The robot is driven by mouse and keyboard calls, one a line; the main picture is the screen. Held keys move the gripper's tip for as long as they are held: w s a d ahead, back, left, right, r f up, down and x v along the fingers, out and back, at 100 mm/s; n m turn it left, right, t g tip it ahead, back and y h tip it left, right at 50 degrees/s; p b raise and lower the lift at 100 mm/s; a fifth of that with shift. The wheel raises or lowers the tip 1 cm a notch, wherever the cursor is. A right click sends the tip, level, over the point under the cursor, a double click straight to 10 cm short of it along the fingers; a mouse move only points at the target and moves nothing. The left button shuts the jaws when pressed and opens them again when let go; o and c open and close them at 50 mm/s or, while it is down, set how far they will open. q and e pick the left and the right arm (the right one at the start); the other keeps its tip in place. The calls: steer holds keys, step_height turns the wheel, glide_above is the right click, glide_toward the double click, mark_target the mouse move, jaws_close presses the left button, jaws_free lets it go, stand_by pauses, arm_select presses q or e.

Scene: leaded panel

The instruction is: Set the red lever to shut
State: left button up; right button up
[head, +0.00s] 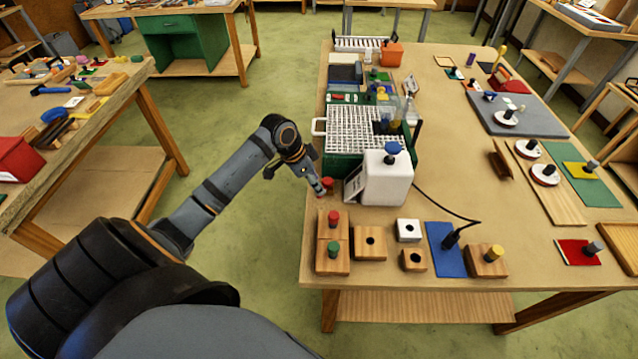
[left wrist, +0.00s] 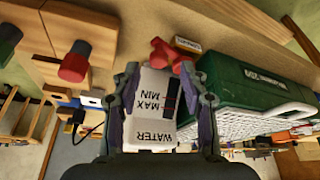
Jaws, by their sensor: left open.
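The red lever (head: 328,184) is at the table's left edge, beside the white water tank (head: 390,180) with a blue knob on top. In the left wrist view the red lever (left wrist: 161,52) is just beyond the fingertips, with a small labelled plate (left wrist: 187,45) by it. The tank's WATER, MIN and MAX face (left wrist: 155,105) shows between the fingers. My left gripper (head: 319,188) is open and close to the lever; in the left wrist view its fingers (left wrist: 160,72) stand apart. I cannot tell whether it touches the lever. My right gripper is not in view.
A wooden block with red and green knobs (head: 333,245) stands at the table's front left. A green box with a white grid (head: 345,163) is behind the tank. A black cable (head: 440,205) runs over the table. The floor left of the table is clear.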

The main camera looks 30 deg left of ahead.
arm_select(q)
steer(key=shift+x, duration=0.95)
steer(key=shift+s+d+f, duration=0.1)
steer(key=shift+s+f, duration=0.05)
steer(key=shift+f, duration=0.1)
steer(key=shift+c, duration=1.2)
steer(key=c, duration=0.5)
jaws_close()
steer(key=shift+p, duration=0.4)
steer(key=d+n+p, duration=0.1)
steer(key=p, duration=0.1)
steer(key=d+n+y+p, duration=0.1)
steer(key=n+p, duration=0.1)
steer(key=shift+w+r+n+t, duration=0.2)
steer(key=shift+r+n+t, duration=0.1)
steer(key=shift+r, duration=0.1)
steer(key=shift+w+d+f+n+p, duration=0.15)
steer(key=shift+n+p, duration=0.15)
steer(key=shift+p, duration=0.15)
steer(key=shift+f+n+y, duration=0.2)
steer(key=shift+n+y, duration=0.1)
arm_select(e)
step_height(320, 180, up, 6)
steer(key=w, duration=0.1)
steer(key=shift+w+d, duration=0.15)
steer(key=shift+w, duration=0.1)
